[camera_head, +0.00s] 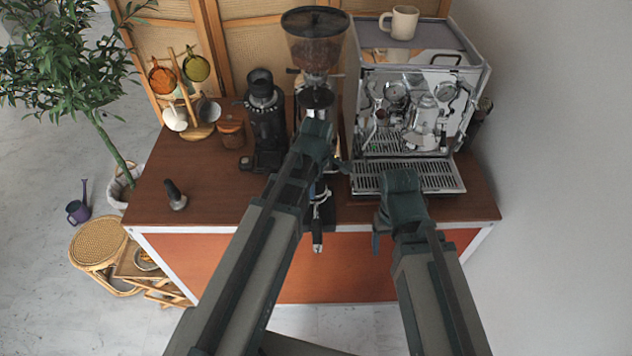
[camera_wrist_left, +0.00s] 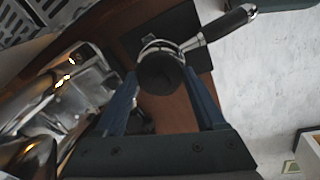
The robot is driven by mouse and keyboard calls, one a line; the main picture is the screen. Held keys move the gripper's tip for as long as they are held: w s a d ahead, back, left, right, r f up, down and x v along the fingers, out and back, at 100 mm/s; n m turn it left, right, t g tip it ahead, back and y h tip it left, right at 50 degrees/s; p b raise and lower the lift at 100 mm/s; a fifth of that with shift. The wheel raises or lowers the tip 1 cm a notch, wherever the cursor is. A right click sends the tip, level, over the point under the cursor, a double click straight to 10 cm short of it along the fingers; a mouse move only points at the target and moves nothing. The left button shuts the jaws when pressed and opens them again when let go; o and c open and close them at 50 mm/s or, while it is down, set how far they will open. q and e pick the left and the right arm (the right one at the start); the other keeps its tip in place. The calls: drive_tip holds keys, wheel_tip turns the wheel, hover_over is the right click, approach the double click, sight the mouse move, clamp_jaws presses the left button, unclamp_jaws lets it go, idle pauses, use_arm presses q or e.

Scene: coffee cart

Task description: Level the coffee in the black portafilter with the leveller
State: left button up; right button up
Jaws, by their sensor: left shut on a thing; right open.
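The black portafilter shows in the left wrist view, with its dark handle (camera_wrist_left: 228,23) reaching to the upper right and its metal rim beside my left gripper. In the head view its handle end (camera_head: 317,240) sticks out past the counter's front edge. A dark round piece, apparently the leveller (camera_wrist_left: 160,74), sits over the portafilter's basket, between the fingers of my left gripper (camera_wrist_left: 165,95), which is shut on it. The coffee is hidden, and I cannot tell whether the leveller is seated. My right gripper (camera_head: 377,236) is open near the counter's front edge.
A black mat (camera_wrist_left: 203,62) lies under the portafilter. A tamper (camera_head: 175,195) stands on the left of the counter (camera_head: 220,205). A grinder (camera_head: 265,125), another with a hopper (camera_head: 315,45), and the espresso machine (camera_head: 415,70) stand behind. The counter's front left is mostly clear.

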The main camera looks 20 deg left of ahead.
use_arm(q)
drive_tip(key=shift+r+p, duration=0.5)
drive_tip(key=shift+r, duration=0.15)
wheel_tip(320, 180, up, 5)
drive_tip(key=p, duration=0.5)
drive_tip(key=shift+f, duration=0.15)
